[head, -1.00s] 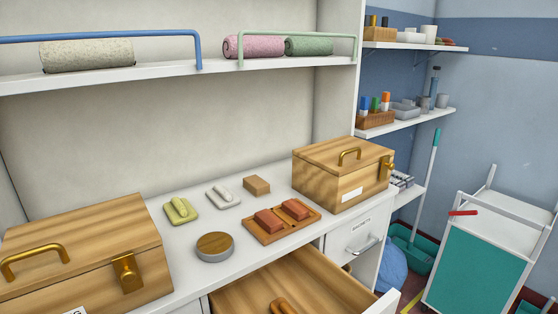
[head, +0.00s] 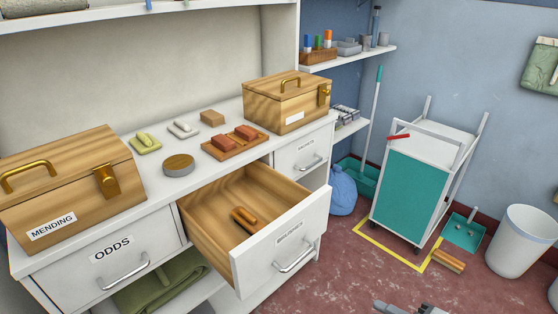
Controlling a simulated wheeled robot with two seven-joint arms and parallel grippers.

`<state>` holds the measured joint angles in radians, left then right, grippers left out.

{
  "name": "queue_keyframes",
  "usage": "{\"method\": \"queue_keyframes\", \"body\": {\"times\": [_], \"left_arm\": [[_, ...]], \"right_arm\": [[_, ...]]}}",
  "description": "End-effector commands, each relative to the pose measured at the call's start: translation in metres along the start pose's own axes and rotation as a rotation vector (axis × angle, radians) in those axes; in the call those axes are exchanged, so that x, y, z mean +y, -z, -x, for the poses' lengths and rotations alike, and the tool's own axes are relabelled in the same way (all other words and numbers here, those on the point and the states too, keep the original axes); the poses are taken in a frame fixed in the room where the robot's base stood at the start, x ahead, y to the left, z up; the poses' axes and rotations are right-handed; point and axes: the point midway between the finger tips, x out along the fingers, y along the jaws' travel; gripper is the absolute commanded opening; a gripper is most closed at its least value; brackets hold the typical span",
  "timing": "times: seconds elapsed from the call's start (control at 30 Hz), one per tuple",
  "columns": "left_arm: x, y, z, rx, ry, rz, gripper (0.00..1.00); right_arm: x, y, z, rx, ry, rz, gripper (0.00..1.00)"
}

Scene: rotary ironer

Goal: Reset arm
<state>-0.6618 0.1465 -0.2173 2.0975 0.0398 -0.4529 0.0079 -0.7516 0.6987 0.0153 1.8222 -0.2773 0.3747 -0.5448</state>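A grey part of what looks like my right gripper (head: 408,308) shows at the bottom edge, over the floor and right of the open drawer. Most of it is cut off, so I cannot tell whether it is open or shut. It appears apart from the furniture. My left gripper is not in view. The open drawer (head: 262,265) juts out from the white counter and holds a wooden brush-like item (head: 244,217).
A wooden MENDING box (head: 75,185) and another wooden box (head: 287,102) stand closed on the counter. A soap tray (head: 235,143) and round tin (head: 178,165) lie between them. A teal cart (head: 420,180) and white bin (head: 522,240) stand right.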

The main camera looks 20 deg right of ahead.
Motion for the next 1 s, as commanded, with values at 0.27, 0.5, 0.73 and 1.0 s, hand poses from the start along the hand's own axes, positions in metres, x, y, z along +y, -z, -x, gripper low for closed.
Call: {"method": "queue_keyframes", "body": {"times": [0.27,0.5,0.73,1.0], "left_arm": [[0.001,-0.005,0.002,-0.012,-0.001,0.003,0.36],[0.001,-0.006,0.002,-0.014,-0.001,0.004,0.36],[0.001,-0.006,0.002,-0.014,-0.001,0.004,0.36],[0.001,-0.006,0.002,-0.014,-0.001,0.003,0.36]], "right_arm": [[0.003,0.004,-0.027,-0.399,0.042,-0.448,0.19],[-0.007,0.039,-0.017,-0.720,0.165,-0.916,0.19],[-0.012,0.074,-0.001,-0.870,0.274,-1.152,0.19],[-0.011,0.109,0.017,-0.977,0.383,-1.324,0.19]]}}
